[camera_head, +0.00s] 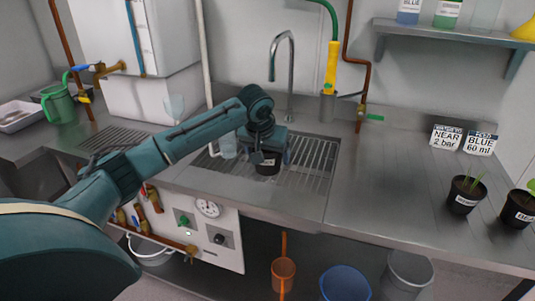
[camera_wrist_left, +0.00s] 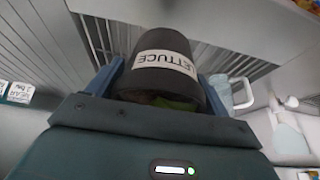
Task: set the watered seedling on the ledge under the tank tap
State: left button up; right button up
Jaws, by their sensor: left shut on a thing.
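My left gripper (camera_head: 266,153) is shut on a dark pot (camera_head: 267,168) over the slatted sink grate. I cannot tell whether the pot touches the grate. In the left wrist view the pot (camera_wrist_left: 170,38) sits between the blue fingers, its white label reads LETTUCE, and a bit of green shows at its rim. The white tank (camera_head: 120,40) stands at the back left, with a brass tap (camera_head: 110,68) on its side. A slatted drain area (camera_head: 115,138) lies on the counter below the tank. My right gripper is not in view.
The sink grate (camera_head: 315,165) has a tall curved faucet (camera_head: 290,60) behind it. A clear cup (camera_head: 228,146) stands left of the held pot. Two other potted seedlings (camera_head: 464,196) are at the right. A green jug (camera_head: 60,104) is at the far left. The counter right of the sink is mostly clear.

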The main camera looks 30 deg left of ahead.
pick_arm(q)
jog(key=s+d+f+m, duration=0.1)
jog(key=s+d+f, duration=0.7)
jog(key=s, duration=0.3)
jog(key=s+d+f+m+h, duration=0.1)
jog(key=s+d+f, duration=0.6)
jog(key=s, duration=0.5)
jog(key=shift+d+f+m, duration=0.35)
jog(key=shift+d+m, duration=0.05)
jog(key=shift+d, duration=0.35)
